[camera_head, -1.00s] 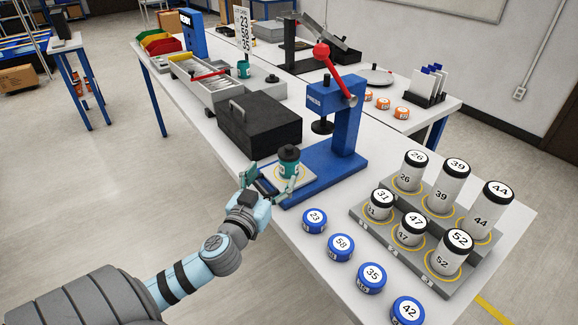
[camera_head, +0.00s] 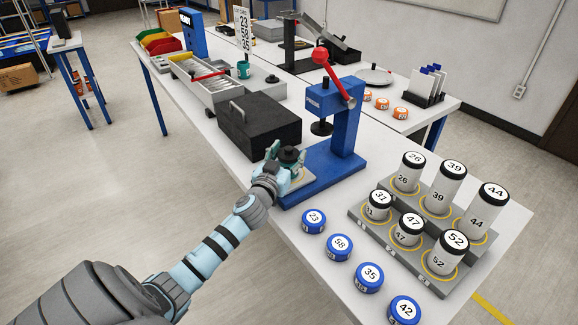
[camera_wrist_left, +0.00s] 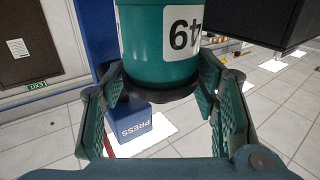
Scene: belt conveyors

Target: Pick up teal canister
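The teal canister (camera_head: 289,166) with a dark lid stands upright on a pale pad beside the blue press. In the left wrist view the canister (camera_wrist_left: 160,45) fills the upper middle and bears a white label reading 49, upside down there. My left gripper (camera_head: 281,166) has a finger on each side of it. The canister's lower part is partly hidden by the gripper in the head view. My right gripper is not in view.
A blue press (camera_head: 336,130) with a red-knobbed lever stands right behind the canister. A black box (camera_head: 258,125) is behind it to the left. Blue numbered pucks (camera_head: 340,247) and a grey rack (camera_head: 440,282) of white canisters lie to the right. Another teal canister (camera_head: 243,69) stands farther back.

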